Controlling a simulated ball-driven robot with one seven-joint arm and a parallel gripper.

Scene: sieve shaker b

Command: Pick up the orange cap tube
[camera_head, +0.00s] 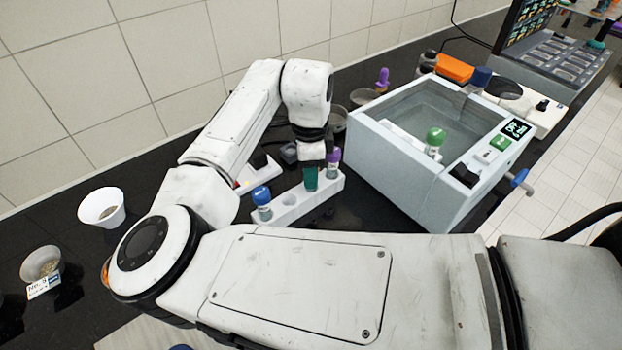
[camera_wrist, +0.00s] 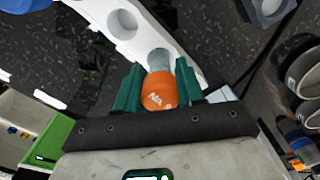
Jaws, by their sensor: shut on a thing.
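The orange cap tube (camera_wrist: 158,91) shows in the wrist view, its cap between the two green fingers of my gripper (camera_wrist: 157,88). My gripper is shut on it. Its clear body runs down to a hole of the white rack (camera_wrist: 112,8), and I cannot tell whether it is seated or partly lifted. In the head view my gripper (camera_head: 311,180) is over the middle of the rack (camera_head: 290,203), and the orange cap is hidden there. A blue cap tube (camera_head: 262,198) stands at the rack's left end and a purple cap tube (camera_head: 333,160) at its right end.
A pale box-shaped machine (camera_head: 400,172) with a clear lid stands right of the rack, with a green cap tube (camera_head: 435,140) inside. A purple-topped item (camera_head: 382,80) stands behind. White cups (camera_head: 101,208) are at the left on the black counter (camera_head: 150,185).

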